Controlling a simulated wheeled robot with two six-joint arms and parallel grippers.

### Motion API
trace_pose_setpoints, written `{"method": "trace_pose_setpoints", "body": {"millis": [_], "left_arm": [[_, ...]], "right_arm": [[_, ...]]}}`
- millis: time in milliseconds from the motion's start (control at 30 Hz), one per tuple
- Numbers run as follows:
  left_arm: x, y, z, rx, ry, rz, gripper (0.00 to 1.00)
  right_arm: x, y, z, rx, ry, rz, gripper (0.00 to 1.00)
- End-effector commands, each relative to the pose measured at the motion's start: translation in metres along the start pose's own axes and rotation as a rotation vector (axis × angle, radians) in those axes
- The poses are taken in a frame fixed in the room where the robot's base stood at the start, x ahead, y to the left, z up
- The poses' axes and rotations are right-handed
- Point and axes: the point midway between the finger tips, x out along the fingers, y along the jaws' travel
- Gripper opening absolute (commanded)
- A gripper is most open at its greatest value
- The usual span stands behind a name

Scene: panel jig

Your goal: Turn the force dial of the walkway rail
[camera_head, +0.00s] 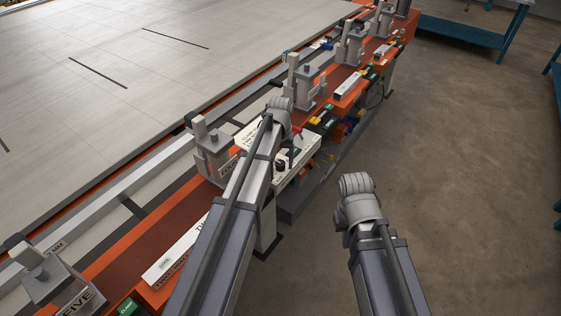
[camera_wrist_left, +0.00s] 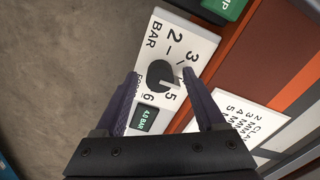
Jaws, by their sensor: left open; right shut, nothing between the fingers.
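The force dial (camera_wrist_left: 158,73) is a dark round knob with a lighter pointer bar. It sits on a white panel (camera_wrist_left: 187,42) marked BAR, with numbers around the knob. A small green display (camera_wrist_left: 145,117) beside it reads 4.0 BAR. My left gripper (camera_wrist_left: 163,80) is open, one finger on each side of the dial in the left wrist view. I cannot tell whether the fingers touch it. In the head view my left arm reaches over the rail, and its fingers are not clear. My right arm ends over the floor, with its gripper hidden.
The orange walkway rail (camera_head: 188,205) carries several grey clamp units (camera_head: 212,150) and labelled blocks. A large pale panel (camera_head: 110,70) lies beyond it. The concrete floor (camera_head: 470,190) at right is clear. Blue tables (camera_head: 465,32) stand at the back right.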

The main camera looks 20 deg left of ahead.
Motion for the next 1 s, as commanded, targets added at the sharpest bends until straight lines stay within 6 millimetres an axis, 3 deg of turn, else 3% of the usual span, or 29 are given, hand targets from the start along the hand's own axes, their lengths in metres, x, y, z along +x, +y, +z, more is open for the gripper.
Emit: {"method": "trace_pose_setpoints", "body": {"millis": [333,800,1000], "left_arm": [[-0.011,0.000,0.000,0.000,0.000,0.000,0.72],[-0.070,0.000,0.000,0.000,0.000,0.000,0.72],[-0.079,0.000,0.000,0.000,0.000,0.000,0.72]], "right_arm": [[-0.011,0.001,0.001,0.000,0.000,0.000,0.00],[-0.069,0.007,0.004,0.000,0.000,0.000,0.00],[-0.079,0.007,0.005,0.000,0.000,0.000,0.00]]}}
